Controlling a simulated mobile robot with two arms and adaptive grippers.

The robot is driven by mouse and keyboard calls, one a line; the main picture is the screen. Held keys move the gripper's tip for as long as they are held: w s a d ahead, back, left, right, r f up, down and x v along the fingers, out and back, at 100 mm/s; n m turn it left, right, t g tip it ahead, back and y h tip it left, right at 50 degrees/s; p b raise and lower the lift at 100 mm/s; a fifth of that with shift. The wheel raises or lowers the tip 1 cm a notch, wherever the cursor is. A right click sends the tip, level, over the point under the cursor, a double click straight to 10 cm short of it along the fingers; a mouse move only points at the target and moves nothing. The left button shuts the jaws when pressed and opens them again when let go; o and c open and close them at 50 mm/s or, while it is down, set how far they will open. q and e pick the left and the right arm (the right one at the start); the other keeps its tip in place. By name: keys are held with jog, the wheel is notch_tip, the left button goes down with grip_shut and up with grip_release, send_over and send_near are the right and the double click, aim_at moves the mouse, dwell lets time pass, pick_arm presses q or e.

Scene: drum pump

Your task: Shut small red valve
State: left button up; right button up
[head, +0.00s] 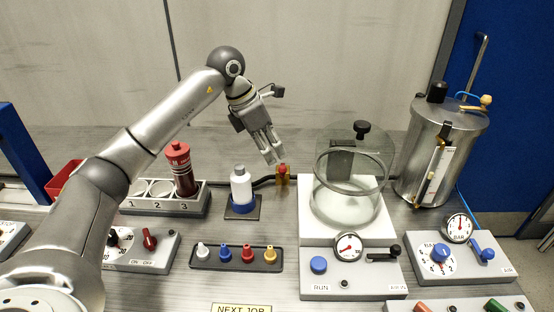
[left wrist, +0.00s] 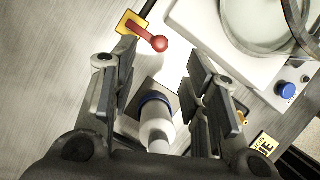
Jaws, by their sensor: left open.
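The small valve has a brass-yellow body and a red handle (head: 282,170). It sits on a dark hose behind the bench middle, left of the glass chamber. In the left wrist view its red lever (left wrist: 147,36) ends in a round red knob and points right and slightly down from the yellow body. My left gripper (head: 272,158) reaches down just left of and above the valve, apart from it. In the left wrist view its fingers (left wrist: 157,75) are spread and empty, with the valve beyond the left fingertip. My right gripper is not in view.
A white bottle with a blue band (head: 241,187) stands on a dark pad below my left gripper. The glass chamber (head: 347,190) on its white base stands close right of the valve. A rack with a red bottle (head: 180,170) is left. A metal drum (head: 437,150) stands at right.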

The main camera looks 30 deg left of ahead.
pick_arm(q)
jog(key=v, duration=0.5)
jog(key=shift+r, duration=0.15)
dwell(0.3)
